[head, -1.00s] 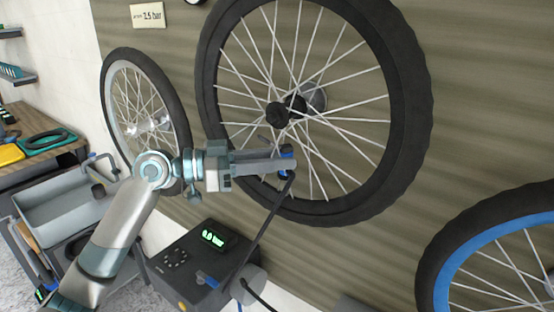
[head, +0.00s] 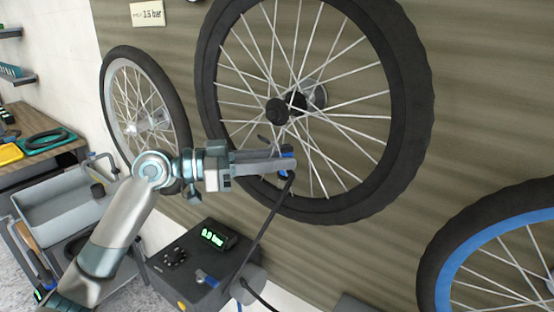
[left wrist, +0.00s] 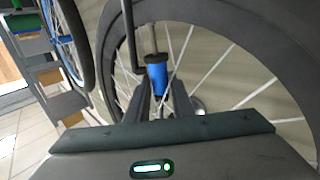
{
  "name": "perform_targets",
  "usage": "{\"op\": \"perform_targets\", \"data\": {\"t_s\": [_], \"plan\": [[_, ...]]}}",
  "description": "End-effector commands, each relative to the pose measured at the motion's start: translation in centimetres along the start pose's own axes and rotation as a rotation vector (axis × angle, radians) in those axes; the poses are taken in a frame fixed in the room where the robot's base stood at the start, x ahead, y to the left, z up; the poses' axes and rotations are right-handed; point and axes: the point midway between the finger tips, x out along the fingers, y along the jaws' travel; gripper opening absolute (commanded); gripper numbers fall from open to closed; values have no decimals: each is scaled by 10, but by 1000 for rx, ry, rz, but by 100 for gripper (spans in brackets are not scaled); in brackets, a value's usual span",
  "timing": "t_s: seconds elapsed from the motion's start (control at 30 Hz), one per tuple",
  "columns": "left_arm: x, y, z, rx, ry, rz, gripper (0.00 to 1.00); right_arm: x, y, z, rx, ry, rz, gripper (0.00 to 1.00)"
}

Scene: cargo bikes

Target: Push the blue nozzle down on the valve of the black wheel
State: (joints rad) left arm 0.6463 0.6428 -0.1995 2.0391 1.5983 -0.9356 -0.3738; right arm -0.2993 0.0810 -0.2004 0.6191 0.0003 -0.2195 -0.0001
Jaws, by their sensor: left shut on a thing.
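The black wheel (head: 418,100) hangs upright on the wall panel, its tyre and spokes facing me. My left gripper (head: 288,164) is shut on the blue nozzle (head: 287,152) in front of the wheel's lower spokes, inside the rim. A black hose runs down from the nozzle. In the left wrist view, the nozzle (left wrist: 157,79) sits between my fingertips. A pale stem (left wrist: 150,38) stands in line with its upper end, towards the rim; it looks like the valve. I cannot tell how far the nozzle is on it. My right gripper is out of view.
A dark pump box (head: 185,265) with a green display reading about 0.0 bar stands below. A blue-rimmed wheel (head: 450,240) is at right, a smaller grey-rimmed wheel (head: 182,120) at left. A grey tray (head: 60,200) and a workbench (head: 45,150) are farther left.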

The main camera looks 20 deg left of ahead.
Motion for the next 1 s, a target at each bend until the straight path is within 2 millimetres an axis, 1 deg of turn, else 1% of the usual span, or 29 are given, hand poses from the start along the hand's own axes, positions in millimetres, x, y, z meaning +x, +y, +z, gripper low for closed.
{"op": "perform_targets", "data": {"t_s": [1.0], "plan": [[0,0,9,1,1,0,1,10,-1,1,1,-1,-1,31]]}}
